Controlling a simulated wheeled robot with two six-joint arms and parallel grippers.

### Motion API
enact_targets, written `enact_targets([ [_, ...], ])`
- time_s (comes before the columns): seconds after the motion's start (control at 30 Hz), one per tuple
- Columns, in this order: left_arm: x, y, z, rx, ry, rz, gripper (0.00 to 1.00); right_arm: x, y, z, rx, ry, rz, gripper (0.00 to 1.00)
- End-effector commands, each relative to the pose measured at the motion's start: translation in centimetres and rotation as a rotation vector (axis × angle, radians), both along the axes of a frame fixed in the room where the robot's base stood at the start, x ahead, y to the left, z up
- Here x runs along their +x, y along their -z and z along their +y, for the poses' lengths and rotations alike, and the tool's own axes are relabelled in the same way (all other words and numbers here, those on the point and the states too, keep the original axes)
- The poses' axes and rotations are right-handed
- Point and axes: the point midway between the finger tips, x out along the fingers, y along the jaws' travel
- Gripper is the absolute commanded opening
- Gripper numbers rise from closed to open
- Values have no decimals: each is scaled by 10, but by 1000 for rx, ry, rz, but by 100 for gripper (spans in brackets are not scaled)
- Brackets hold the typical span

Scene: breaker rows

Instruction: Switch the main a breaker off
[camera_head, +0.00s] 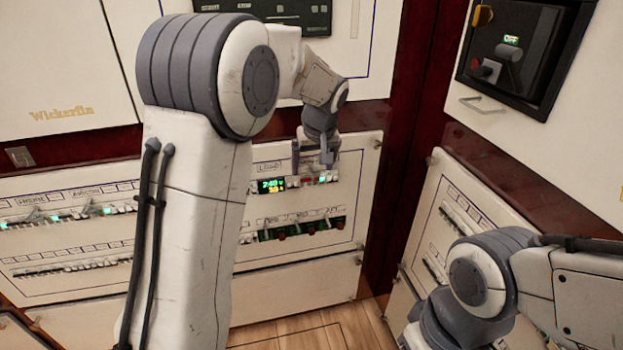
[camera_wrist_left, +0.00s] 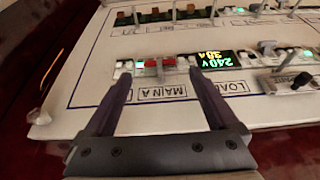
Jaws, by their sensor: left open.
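The main a breaker (camera_wrist_left: 158,63) shows in the left wrist view as a red switch with a small pale lever, beside a lit green light (camera_wrist_left: 140,64). Its label "MAIN A" (camera_wrist_left: 163,91) reads upside down there. My left gripper (camera_wrist_left: 158,74) is open, its two dark fingers on either side of the label and pointing towards the breaker. Nothing is between the fingertips, and I cannot tell whether they touch the panel. In the head view my left gripper (camera_head: 314,158) is at the lower panel, just above the red switch area. My right gripper is out of frame.
A lit display (camera_wrist_left: 222,60) reading 240V sits beside the breaker, with a black knob (camera_wrist_left: 300,80) further right. Another row of switches (camera_wrist_left: 180,14) lies beyond. A side wall carries a black box (camera_head: 520,50) marked OFF and a metal handle (camera_head: 482,105).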

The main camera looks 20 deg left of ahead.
Motion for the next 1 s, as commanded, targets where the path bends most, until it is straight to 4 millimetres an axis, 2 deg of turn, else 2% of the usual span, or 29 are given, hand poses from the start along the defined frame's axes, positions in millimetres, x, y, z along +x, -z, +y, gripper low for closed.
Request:
enact_targets([
  [0.03, 2, 11, 2, 0, -2, 2, 92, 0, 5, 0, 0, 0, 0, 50],
  [0.2, 9, 30, 7, 0, 0, 2, 92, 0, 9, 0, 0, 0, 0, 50],
  [0.6, 12, 36, 8, 0, 1, 0, 92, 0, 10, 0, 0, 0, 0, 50],
  [0.67, 12, 36, 8, 0, 1, 0, 73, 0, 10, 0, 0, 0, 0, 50],
  [0.7, 12, 36, 8, 0, 1, 0, 58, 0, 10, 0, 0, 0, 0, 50],
  [0.83, 12, 36, 8, 0, 1, 0, 8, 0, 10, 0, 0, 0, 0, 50],
  [1.0, 12, 37, 8, 2, 1, -4, 7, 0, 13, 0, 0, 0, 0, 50],
])
